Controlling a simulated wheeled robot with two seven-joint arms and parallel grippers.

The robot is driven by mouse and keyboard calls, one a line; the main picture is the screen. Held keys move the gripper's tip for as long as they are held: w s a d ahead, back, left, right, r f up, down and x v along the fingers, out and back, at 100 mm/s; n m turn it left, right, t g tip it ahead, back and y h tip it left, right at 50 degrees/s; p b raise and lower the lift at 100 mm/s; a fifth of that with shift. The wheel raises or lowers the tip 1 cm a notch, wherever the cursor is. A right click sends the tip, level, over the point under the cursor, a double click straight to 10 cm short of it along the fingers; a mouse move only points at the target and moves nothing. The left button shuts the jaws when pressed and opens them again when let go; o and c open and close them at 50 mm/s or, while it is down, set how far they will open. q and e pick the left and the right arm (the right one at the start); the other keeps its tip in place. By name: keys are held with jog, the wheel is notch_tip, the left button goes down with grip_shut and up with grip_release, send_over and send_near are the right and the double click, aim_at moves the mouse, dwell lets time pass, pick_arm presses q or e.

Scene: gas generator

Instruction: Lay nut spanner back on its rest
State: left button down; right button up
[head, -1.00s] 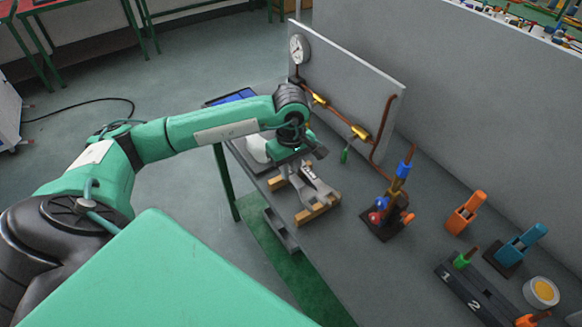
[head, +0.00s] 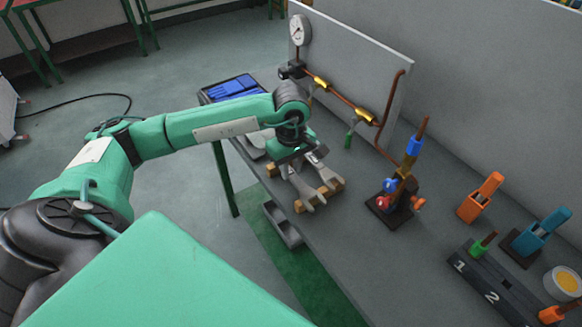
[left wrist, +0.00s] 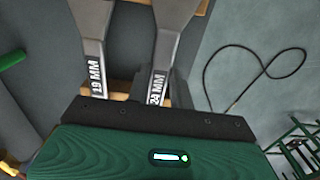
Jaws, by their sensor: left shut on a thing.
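My left gripper (head: 297,158) is shut on the grey spanner marked 24 MM (left wrist: 160,72), which runs out from the middle of the jaws in the left wrist view. In the head view this spanner (head: 303,188) is the nearer, left one, with its open end over the front wooden block of the rest (head: 331,188). I cannot tell whether it touches the block. A second spanner marked 19 MM (left wrist: 91,55) lies beside it across the rest; it also shows in the head view (head: 327,172). The gripper hides the handle ends. My right gripper is out of view.
A grey panel with gauge (head: 300,30) and copper pipe (head: 390,105) stands behind the rest. A blue tray (head: 236,88) lies at the far end. To the right are a burner-like stand (head: 397,198), orange holder (head: 480,198) and numbered block (head: 490,285).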

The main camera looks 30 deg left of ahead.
pick_arm(q)
jog(key=c, duration=1.1)
grip_release()
jog(key=shift+c, duration=0.2)
jog(key=shift+r, duration=0.1)
jog(key=shift+r, duration=0.3)
notch_tip(320, 180, up, 13)
jog(key=b, duration=0.2)
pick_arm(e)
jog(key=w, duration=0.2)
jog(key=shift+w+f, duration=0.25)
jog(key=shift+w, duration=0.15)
pick_arm(q)
jog(key=shift+s, duration=0.1)
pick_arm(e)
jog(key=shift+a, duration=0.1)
